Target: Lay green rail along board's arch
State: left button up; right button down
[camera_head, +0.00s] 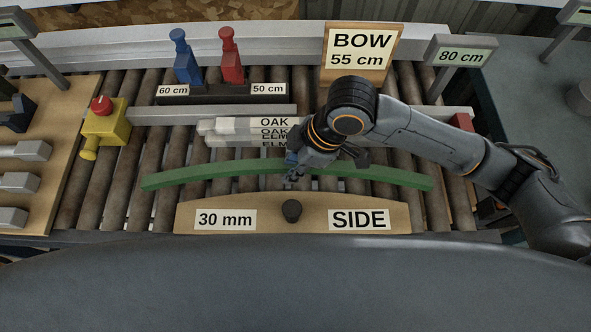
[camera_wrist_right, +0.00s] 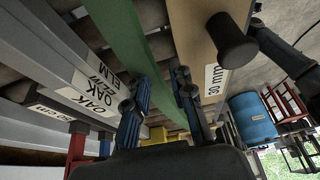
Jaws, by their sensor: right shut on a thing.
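The green rail (camera_head: 215,175) is a long, gently bowed strip lying across the rollers, just beyond the board. My right gripper (camera_head: 298,172) is shut on the rail near its middle. The wrist view shows the rail (camera_wrist_right: 122,38) passing between the two fingers (camera_wrist_right: 162,88). The wooden board (camera_head: 265,218) has a shallow arched far edge, labels "30 mm" and "SIDE", and a dark knob (camera_head: 291,210). In the head view a narrow gap with rollers shows between rail and arch at the left end; the middle is partly hidden by my gripper. My left gripper is not in view.
Pale bars labelled OAK and ELM (camera_head: 230,127) lie just beyond the rail. Farther back stand a blue clamp (camera_head: 186,62), a red clamp (camera_head: 230,60) and a BOW 55 cm sign (camera_head: 361,50). A yellow box with a red button (camera_head: 104,122) stands left. Bare rollers (camera_head: 150,210) show beside the board.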

jog(key=f, duration=0.3)
jog(key=shift+d+f+p, duration=0.2)
jog(key=shift+d+p, duration=0.15)
jog(key=shift+f, duration=0.2)
jog(key=shift+f, duration=0.15)
jog(key=shift+f, duration=0.15)
jog(key=c, duration=1.1)
grip_release()
jog(key=shift+c, duration=0.2)
jog(key=shift+r, duration=0.3)
jog(key=v, duration=1.2)
jog(key=shift+a+r, duration=0.1)
